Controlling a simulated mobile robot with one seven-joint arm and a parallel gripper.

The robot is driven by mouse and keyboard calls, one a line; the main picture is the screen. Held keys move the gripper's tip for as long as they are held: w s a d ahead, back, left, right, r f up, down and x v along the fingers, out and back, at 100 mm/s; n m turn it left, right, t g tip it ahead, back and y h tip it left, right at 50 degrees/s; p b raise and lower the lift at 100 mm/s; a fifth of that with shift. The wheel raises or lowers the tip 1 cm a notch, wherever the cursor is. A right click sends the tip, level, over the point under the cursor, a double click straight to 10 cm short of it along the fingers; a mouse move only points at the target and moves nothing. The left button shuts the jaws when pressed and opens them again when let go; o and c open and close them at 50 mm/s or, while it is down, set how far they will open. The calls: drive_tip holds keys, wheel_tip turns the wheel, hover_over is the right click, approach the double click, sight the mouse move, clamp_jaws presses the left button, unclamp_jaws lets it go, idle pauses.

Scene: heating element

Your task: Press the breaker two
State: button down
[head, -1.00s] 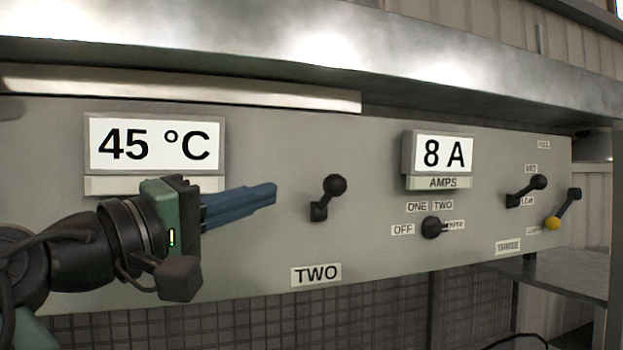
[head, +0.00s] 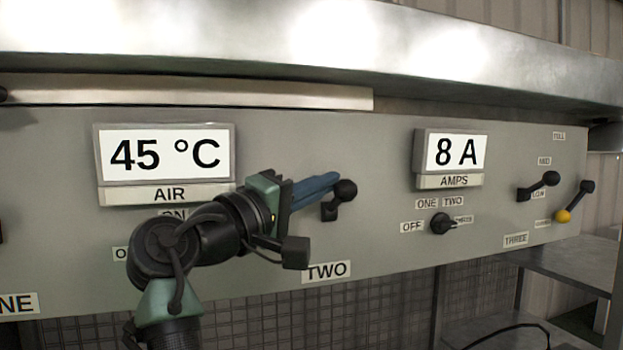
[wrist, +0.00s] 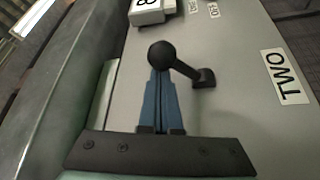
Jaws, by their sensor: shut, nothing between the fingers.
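The breaker two lever (head: 345,191) has a black ball knob on a short arm and a square base, on the grey panel above the "TWO" label (head: 326,271). Its knob points up and to the right in the head view. My gripper (head: 338,178) is shut, its blue fingers empty, with the tips at the knob. In the wrist view the fingertips (wrist: 160,75) lie just under the black knob (wrist: 161,54), and the lever base (wrist: 204,78) is to their right. I cannot tell whether they touch. The "TWO" label also shows in the wrist view (wrist: 286,77).
The panel carries a "45 °C" display (head: 165,154), an "8 A" display (head: 456,152) and a rotary selector (head: 441,223). Other levers (head: 540,185) stand at the right, one with a yellow end (head: 564,216). A metal ledge (head: 300,60) overhangs the panel.

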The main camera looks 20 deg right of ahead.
drive_tip(key=shift+f, duration=0.1)
idle(0.3)
drive_tip(key=shift+s+f+m+b, duration=0.1)
drive_tip(key=shift+m+b, duration=0.3)
drive_tip(key=shift+b, duration=0.35)
